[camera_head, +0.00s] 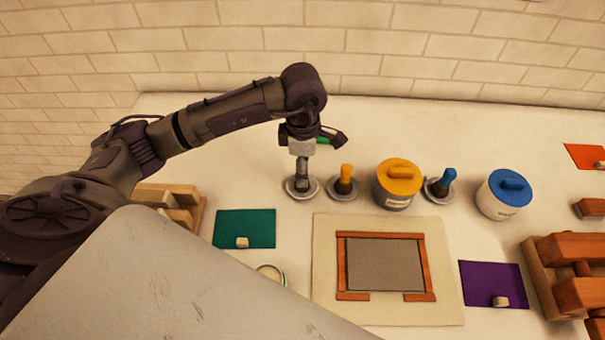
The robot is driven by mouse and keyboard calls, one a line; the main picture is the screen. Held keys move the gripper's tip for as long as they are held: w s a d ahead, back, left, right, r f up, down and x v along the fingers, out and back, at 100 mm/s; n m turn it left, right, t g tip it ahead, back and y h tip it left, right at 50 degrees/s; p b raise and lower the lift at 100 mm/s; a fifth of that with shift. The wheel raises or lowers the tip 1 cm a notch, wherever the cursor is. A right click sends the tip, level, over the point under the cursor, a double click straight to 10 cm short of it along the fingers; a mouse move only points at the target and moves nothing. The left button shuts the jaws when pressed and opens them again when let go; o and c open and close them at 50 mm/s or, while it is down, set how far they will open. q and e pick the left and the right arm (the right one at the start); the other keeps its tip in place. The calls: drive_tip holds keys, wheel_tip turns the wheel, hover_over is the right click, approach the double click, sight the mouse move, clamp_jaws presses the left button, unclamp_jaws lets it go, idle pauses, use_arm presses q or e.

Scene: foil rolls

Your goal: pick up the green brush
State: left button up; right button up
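My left gripper (302,166) is above the leftmost round grey dish (291,192) at the back of the table. A small green patch (323,140) shows beside the gripper, partly covered by dark parts. It may be part of the green brush, but I cannot tell. No full green brush is visible; my arm hides much of that spot. I cannot tell whether the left gripper is open or shut. My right gripper is not in view.
A framed board (325,277) lies in front, with a green mat (230,225) left and a purple mat (486,279) right.

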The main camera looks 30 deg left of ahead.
use_arm(q)
drive_tip(key=shift+f, duration=0.3)
drive_tip(key=f+p, duration=0.2)
drive_tip(key=f, duration=0.1)
drive_tip(key=shift+w+a+f, duration=0.1)
drive_tip(key=shift+a+f, duration=0.1)
drive_tip(key=shift+f, duration=0.05)
drive_tip(key=shift+w+f+p, duration=0.1)
drive_tip(key=shift+f+p, duration=0.2)
drive_tip(key=shift+f, duration=0.35)
drive_tip(key=c, duration=1.2)
